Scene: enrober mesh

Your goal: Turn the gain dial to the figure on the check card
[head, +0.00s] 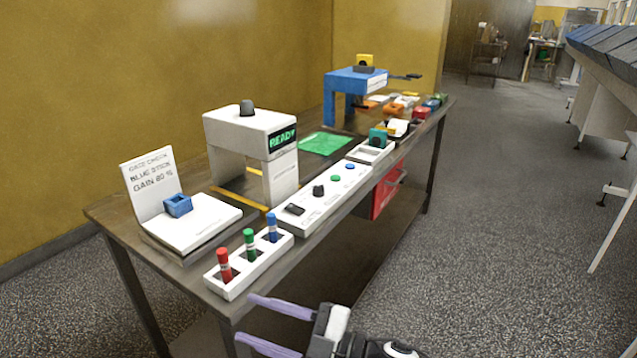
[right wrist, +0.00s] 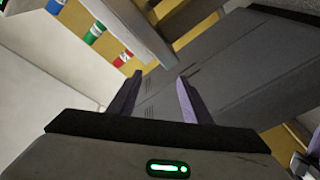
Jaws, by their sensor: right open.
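The check card (head: 150,176) stands upright at the left end of the bench, behind a white plate; its lower lines read "BLUE STICK" and what looks like "GAIN 80 %". A black dial (head: 319,190) sits on the long white control strip (head: 325,205), between a dark switch and lit buttons. A grey knob (head: 246,107) tops the white arch-shaped machine. No dial label or figure is legible, so I cannot tell which is the gain dial. My right gripper (head: 247,318) is open and empty, off the bench's near front corner; its fingers show in the right wrist view (right wrist: 158,77).
A white rack (head: 235,285) with red, green and blue sticks stands nearest my right gripper. A blue cube (head: 178,205) sits on the white plate. The machine's screen (head: 282,140) reads "READY". A red bin (head: 385,195) hangs at the bench's front.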

